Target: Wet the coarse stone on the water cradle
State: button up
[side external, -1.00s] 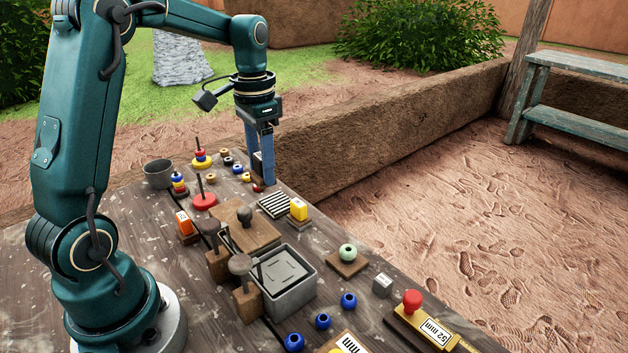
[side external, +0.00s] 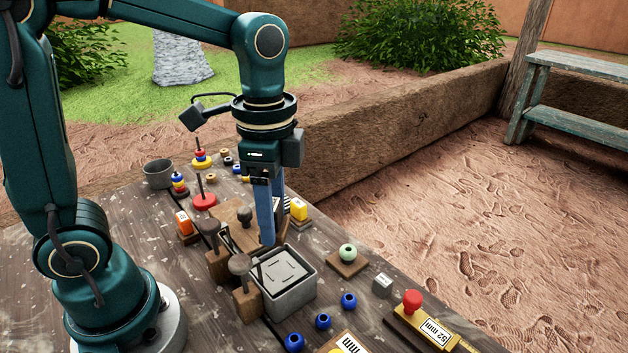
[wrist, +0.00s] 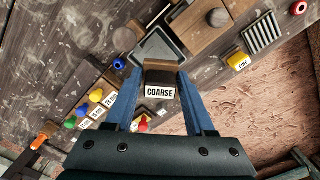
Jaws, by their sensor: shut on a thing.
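My gripper (side external: 268,241) points down with its blue fingers at the back edge of the grey square basin (side external: 293,300), which seems to be the water cradle. In the wrist view my gripper (wrist: 158,76) is shut on the coarse stone (wrist: 160,77), a dark block with a white COARSE label, between the two fingers. The basin (wrist: 154,49) shows just beyond the stone, with a flat grey piece inside it in the side view. The stone is mostly hidden by the fingers in the side view. Whether it touches the basin I cannot tell.
Two knobbed wooden posts (side external: 247,302) stand left of the basin. A yellow block (side external: 298,210), labelled FINE in the wrist view, stands behind it. A green ring on a board (side external: 347,262) and several blue beads (side external: 323,321) lie to the right and in front.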

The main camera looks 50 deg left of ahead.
jog(key=shift+s+d, duration=0.1)
jog(key=shift+d, duration=0.25)
jog(key=shift+f, duration=2.9)
